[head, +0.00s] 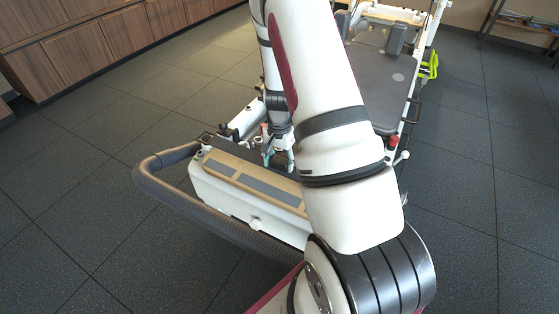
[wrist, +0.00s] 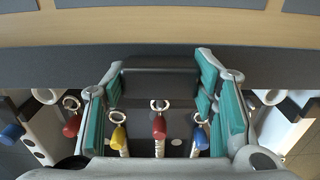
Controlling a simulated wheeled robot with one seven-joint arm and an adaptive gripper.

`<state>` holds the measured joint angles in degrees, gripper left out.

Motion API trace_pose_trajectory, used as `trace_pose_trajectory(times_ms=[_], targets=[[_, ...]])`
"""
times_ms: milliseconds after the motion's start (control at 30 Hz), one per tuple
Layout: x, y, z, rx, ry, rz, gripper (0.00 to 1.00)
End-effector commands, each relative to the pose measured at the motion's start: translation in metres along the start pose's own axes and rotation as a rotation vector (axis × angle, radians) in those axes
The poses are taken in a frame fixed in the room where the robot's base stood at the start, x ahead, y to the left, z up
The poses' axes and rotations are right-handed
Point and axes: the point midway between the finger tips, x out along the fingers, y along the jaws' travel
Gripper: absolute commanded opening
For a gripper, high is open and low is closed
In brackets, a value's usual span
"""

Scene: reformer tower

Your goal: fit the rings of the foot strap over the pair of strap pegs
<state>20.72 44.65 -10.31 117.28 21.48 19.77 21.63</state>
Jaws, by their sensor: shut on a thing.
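My gripper (wrist: 160,72) is in the middle of the wrist view, its two teal-padded fingers standing well apart. A dark piece (wrist: 158,86), apparently part of the foot strap, fills the gap between the pads. Its rings cannot be made out clearly. In the head view my gripper (head: 278,152) points down behind the beige-topped end of the reformer, and what it holds is too small to tell. I cannot pick out the pair of strap pegs with certainty; pale round posts show at the left (wrist: 42,95) and right (wrist: 272,97) of the wrist view.
Several springs with red, yellow and blue ends, such as this red one (wrist: 159,127), lie below the gripper. A beige board with grey panels (head: 250,180) and a grey foot bar (head: 150,185) are close by. The carriage (head: 382,85) stands behind my arm.

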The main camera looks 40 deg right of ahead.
Motion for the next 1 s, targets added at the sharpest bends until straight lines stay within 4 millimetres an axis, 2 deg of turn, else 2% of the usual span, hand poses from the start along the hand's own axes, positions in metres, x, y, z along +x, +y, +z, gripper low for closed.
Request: trace_pose_trajectory(times_ms=[767, 800, 900, 1000], targets=[[0.022, 0.0, 0.0, 0.0, 0.0, -0.001, 0.19], [0.021, 0.0, 0.0, 0.0, 0.0, -0.001, 0.57], [0.021, 0.0, 0.0, 0.0, 0.0, -0.001, 0.76], [0.021, 0.0, 0.0, 0.0, 0.0, -0.001, 0.76]])
